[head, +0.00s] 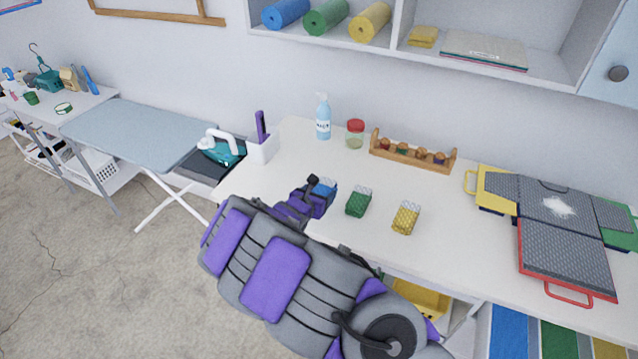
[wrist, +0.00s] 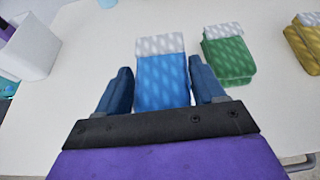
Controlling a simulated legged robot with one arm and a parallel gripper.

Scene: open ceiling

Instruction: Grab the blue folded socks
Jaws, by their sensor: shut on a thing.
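The blue folded socks (wrist: 162,80), with a white patterned top, are between the two dark blue fingers of my gripper (wrist: 162,88) in the wrist view. My gripper is shut on them. In the head view, my gripper (head: 322,195) is over the white table, and a small part of the blue socks (head: 329,187) shows beside it. The rest of the socks is hidden by my gripper there. I cannot tell whether the socks touch the table.
Green folded socks (head: 359,201) and yellow folded socks (head: 405,217) lie to the right on the white table (head: 330,240). A white holder (head: 262,150), a spray bottle (head: 323,118), a red-lidded jar (head: 355,133) and a wooden rack (head: 411,155) stand behind. A folding board (head: 560,225) lies far right.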

